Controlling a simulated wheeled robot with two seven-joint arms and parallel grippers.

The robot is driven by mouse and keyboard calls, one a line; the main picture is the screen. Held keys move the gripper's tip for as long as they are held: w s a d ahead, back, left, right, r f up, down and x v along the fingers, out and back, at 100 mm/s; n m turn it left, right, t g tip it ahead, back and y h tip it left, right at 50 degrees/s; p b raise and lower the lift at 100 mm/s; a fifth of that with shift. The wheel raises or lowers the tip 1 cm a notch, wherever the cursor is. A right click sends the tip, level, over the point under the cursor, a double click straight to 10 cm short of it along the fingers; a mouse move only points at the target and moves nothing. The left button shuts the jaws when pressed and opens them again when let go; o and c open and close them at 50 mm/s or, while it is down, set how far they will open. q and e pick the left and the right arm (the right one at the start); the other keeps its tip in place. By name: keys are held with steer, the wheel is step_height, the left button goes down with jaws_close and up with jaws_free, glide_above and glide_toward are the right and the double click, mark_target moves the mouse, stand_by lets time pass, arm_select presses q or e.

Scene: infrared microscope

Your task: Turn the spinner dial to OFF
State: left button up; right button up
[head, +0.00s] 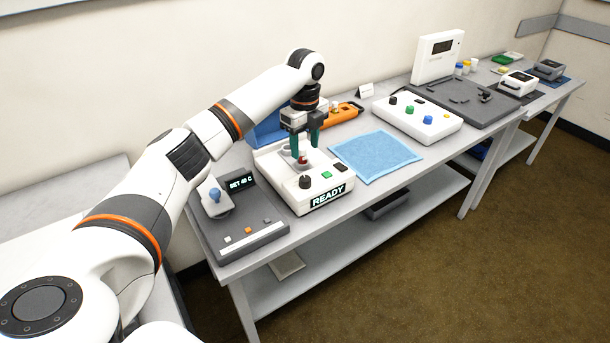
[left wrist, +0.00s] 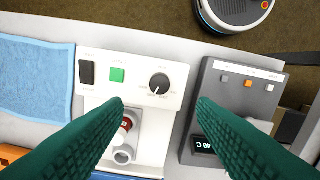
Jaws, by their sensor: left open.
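The spinner (head: 330,185) is a white box with a lit READY display on its front. Its black round dial (head: 305,182) sits at the left of the control face, beside a green button (head: 327,174) and a black switch (head: 342,167). In the left wrist view the dial (left wrist: 159,83) has a white pointer mark and small printing too fine to read. My left gripper (head: 307,148) is open and empty, pointing down above the rear of the spinner. In the left wrist view its green fingertips (left wrist: 160,103) lie either side of the dial's line, apart from it. My right gripper is not in view.

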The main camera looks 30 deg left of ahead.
mark_target(305, 178)
arm_select(q)
step_height(305, 178, down, 11)
steer(key=shift+r+p, duration=0.15)
steer(key=shift+p, duration=0.5)
steer(key=c, duration=1)
